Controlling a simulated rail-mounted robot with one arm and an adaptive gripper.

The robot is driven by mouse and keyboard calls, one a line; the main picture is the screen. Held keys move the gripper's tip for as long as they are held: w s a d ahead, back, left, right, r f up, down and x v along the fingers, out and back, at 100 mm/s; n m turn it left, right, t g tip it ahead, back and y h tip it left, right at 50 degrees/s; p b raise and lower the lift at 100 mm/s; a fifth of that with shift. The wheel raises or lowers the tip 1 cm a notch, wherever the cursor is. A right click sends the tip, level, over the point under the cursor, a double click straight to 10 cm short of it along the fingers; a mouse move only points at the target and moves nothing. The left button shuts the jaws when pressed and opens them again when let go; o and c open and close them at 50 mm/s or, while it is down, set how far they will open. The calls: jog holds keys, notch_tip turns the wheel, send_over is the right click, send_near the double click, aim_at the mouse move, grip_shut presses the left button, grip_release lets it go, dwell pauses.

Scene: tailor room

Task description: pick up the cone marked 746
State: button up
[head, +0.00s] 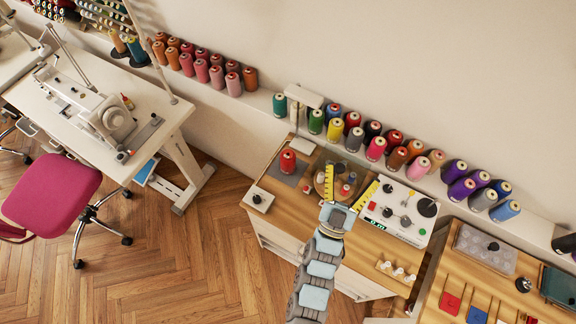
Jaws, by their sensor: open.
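Many thread cones stand in view, but their markings are too small to read, so I cannot tell which is 746. A red cone (287,161) stands alone on a dark grey mat (272,176) at the left of the cabinet top. Several coloured cones, among them a green cone (316,121) and a yellow cone (335,129), stand on the wall ledge behind. My gripper (351,178) is open, its yellow fingers spread apart over the cabinet top, to the right of the red cone.
A round wooden tray (320,182) with small spools lies near my gripper. A white panel with dark knobs (409,226) is at its right. A lamp (304,96) overhangs the cabinet's back.

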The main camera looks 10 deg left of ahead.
jog(key=w+f+n+g+y+b, duration=0.1)
jog(key=w+f+g+y+b, duration=0.3)
jog(key=f, duration=0.5)
jog(key=n+g+y+b, duration=0.7)
jog(key=g+y, duration=0.1)
send_near(290, 160)
jog(key=x, duration=0.4)
jog(key=f+p+x, duration=0.1)
jog(key=x, duration=0.2)
jog(key=shift+s+a, duration=0.25)
jog(key=shift+s, duration=0.1)
jog(key=shift+x, duration=0.85)
jog(key=w, duration=0.2)
jog(key=shift+w+a, duration=0.2)
jog(key=shift+w, duration=0.1)
jog(key=shift+x, duration=1)
jog(key=c, duration=1.4)
